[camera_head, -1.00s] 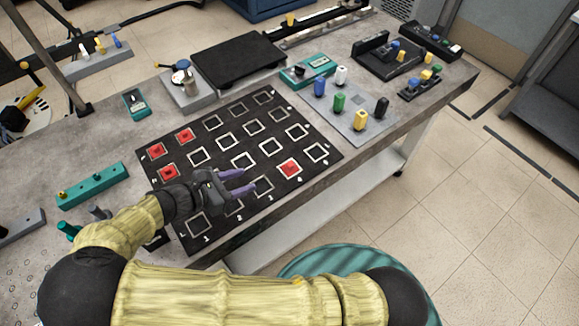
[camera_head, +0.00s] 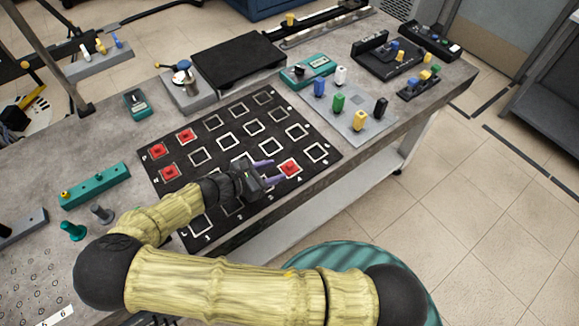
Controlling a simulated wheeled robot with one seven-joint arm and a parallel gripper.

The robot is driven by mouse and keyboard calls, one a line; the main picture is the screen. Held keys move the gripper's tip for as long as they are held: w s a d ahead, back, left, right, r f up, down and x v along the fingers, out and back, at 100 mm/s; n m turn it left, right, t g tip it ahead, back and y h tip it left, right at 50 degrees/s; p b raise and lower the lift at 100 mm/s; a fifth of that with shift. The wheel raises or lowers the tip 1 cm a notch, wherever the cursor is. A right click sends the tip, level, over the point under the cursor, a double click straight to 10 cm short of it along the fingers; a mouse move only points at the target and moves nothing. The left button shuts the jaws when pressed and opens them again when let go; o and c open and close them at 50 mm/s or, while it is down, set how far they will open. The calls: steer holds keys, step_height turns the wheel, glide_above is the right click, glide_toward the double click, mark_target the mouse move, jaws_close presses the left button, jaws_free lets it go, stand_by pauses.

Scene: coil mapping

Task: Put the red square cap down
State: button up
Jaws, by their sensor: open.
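A red square cap (camera_head: 290,169) lies in a white-outlined square toward the right front of the black grid mat (camera_head: 222,160). Three more red square caps lie at the mat's left end: one at the back (camera_head: 186,136), one at the corner (camera_head: 158,151) and one nearer the front (camera_head: 170,172). My gripper (camera_head: 277,169) is over the mat, its two purple fingers apart and pointing right at the right-hand cap. The fingertips are just left of that cap or at its edge. I cannot tell whether they touch it. Nothing shows between the fingers.
A grey plate (camera_head: 352,131) with several colored knobs stands right of the mat. A black platform (camera_head: 238,60) is behind it. A teal block with pegs (camera_head: 95,186) lies to the left. The table's front edge runs close along the mat.

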mark_target(287, 166)
steer(key=x, duration=0.2)
steer(key=p+x, duration=0.1)
steer(key=x, duration=0.2)
steer(key=shift+w+a+f, duration=0.2)
steer(key=shift+f, duration=0.1)
steer(key=shift+c, duration=0.4)
steer(key=c, duration=0.6)
step_height(287, 166, up, 10)
steer(key=shift+b, duration=0.3)
